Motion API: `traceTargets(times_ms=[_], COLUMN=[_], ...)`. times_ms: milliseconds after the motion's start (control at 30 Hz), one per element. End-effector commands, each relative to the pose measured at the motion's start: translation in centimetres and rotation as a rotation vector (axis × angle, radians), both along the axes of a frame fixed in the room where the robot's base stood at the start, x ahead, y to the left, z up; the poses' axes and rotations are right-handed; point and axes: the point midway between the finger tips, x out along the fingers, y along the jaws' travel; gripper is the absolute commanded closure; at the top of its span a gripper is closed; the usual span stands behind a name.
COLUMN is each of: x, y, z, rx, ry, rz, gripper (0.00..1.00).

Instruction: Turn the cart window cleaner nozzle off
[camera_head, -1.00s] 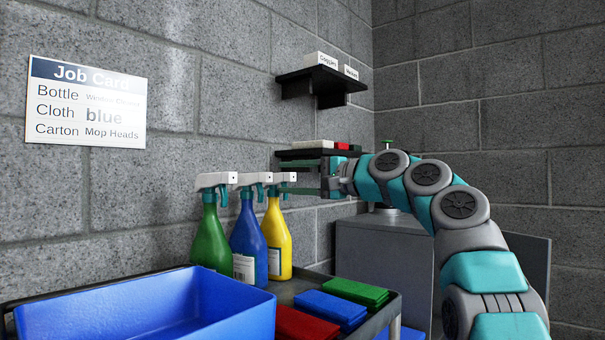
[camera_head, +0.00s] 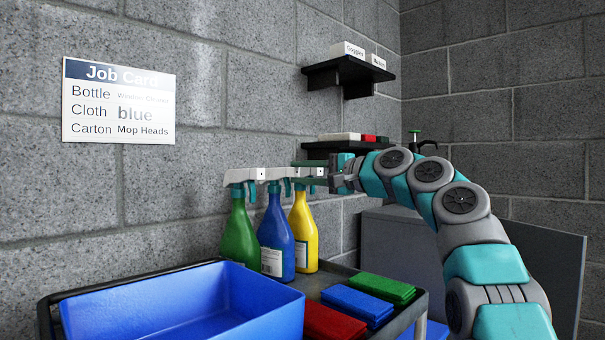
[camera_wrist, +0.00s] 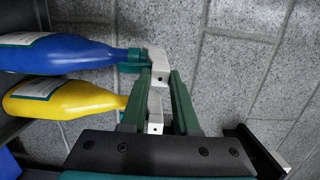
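Three spray bottles stand in a row on the cart: green (camera_head: 239,235), blue (camera_head: 276,238) and yellow (camera_head: 304,234), each with a white nozzle head and teal trigger. Their label text is too small to read. My gripper (camera_head: 305,172) is level with the nozzles, at the yellow bottle's head. In the wrist view, my gripper (camera_wrist: 160,74) has its two green fingers apart. The yellow bottle's white nozzle (camera_wrist: 155,122) lies between them, and the blue bottle's nozzle (camera_wrist: 158,60) is at the fingertips. Contact cannot be told. The yellow bottle's head is partly hidden by the fingers.
A blue bin (camera_head: 190,305) fills the cart's left. Red (camera_head: 333,322), blue (camera_head: 357,304) and green (camera_head: 383,289) cloths lie to its right. Two black shelves (camera_head: 345,73) hang on the block wall behind. A job card (camera_head: 118,102) reads Window Cleaner. A grey cabinet (camera_head: 400,242) stands right.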

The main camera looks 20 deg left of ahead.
Motion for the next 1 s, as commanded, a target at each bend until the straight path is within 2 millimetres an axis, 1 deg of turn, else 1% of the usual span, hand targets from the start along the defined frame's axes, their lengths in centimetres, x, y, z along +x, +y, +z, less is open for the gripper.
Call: traceTargets(times_ms=[33,133,167,333,700,1000], x=[0.01,0.01,0.01,0.16,0.08,0.14], y=[0.0,0.0,0.0,0.03,0.01,-0.01], z=[-0.02,-0.03,-0.03,-0.25,-0.05,0.08], rx=[-0.001,-0.001,-0.001,-0.014,-0.092,-0.137], ry=[0.0,0.0,0.0,-0.049,-0.343,-0.518], rz=[0.0,0.0,0.0,0.0,0.001,-0.001], gripper=[0.79,0.9,0.91,0.92,0.91,0.92])
